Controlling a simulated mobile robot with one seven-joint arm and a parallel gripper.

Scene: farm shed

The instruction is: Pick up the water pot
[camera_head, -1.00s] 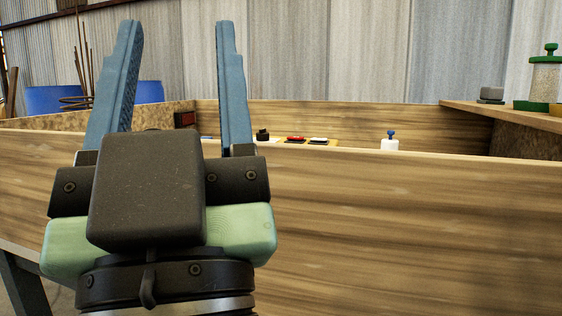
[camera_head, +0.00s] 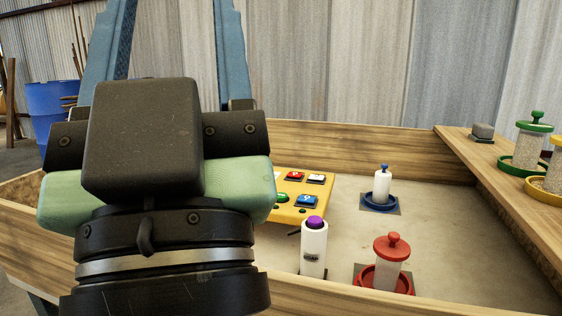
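My gripper (camera_head: 172,30) is raised at the upper left, with two blue fingers wide apart and nothing between them. Its fingertips run out of the top of the picture. No object is plainly marked as the water pot. Possible ones stand in the wooden bin: a white container with a blue cap (camera_head: 382,186) on a blue dish, a white cylinder with a purple cap (camera_head: 314,248), and a clear-white container with a red lid (camera_head: 391,262) on a red dish. All are upright, to the right of my gripper and apart from it.
A yellow panel with coloured buttons (camera_head: 301,190) is partly hidden by my gripper. The right shelf (camera_head: 480,160) holds green and yellow feeders (camera_head: 531,145) and a small grey block (camera_head: 482,131). Wooden walls (camera_head: 345,150) edge the bin. A blue barrel (camera_head: 50,108) stands outside at left.

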